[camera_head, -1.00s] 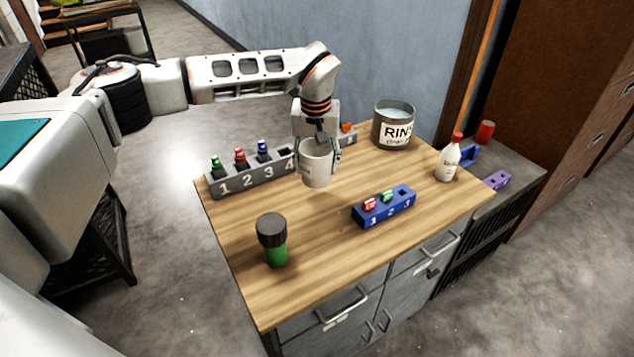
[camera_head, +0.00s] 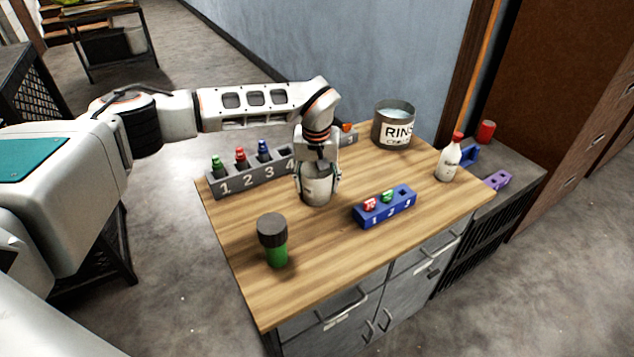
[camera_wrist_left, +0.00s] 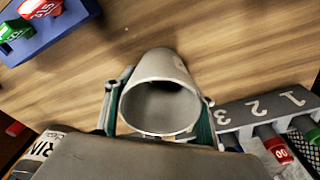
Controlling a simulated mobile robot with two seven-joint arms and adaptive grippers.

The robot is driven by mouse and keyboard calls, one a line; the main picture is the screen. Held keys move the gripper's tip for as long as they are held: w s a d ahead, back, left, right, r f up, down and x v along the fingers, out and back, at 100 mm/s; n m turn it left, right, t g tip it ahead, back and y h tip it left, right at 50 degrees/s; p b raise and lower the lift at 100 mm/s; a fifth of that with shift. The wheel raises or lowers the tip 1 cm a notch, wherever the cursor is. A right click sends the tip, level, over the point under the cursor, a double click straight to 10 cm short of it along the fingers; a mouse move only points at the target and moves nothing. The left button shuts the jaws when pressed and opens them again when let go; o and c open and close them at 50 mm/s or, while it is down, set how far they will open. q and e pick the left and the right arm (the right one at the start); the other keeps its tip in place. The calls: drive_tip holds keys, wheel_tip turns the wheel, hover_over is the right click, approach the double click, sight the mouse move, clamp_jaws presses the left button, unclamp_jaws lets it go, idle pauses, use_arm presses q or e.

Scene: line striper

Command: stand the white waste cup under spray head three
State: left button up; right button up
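The white waste cup (camera_head: 317,190) is upright between the fingers of my left gripper (camera_head: 318,182), low over the wooden top and in front of the grey numbered rack. I cannot tell whether its base touches the wood. In the left wrist view the cup (camera_wrist_left: 160,105) has its open mouth towards the camera, with a teal-padded finger close on each side; the gripper appears shut on it. I cannot make out which thing is spray head three. A blue block (camera_head: 386,209) numbered 1 to 3 stands to the cup's right, with red and green pieces. My right gripper is out of view.
The grey rack (camera_head: 250,178) holds coloured pieces at its left end. A green bottle with a dark cap (camera_head: 274,242) stands front left. A rinse bucket (camera_head: 394,128) is at the back; a white bottle (camera_head: 448,161) is at the right. The front middle is clear.

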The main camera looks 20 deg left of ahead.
use_arm(q)
drive_tip(key=shift+o, duration=1)
drive_tip(key=shift+r, duration=0.15)
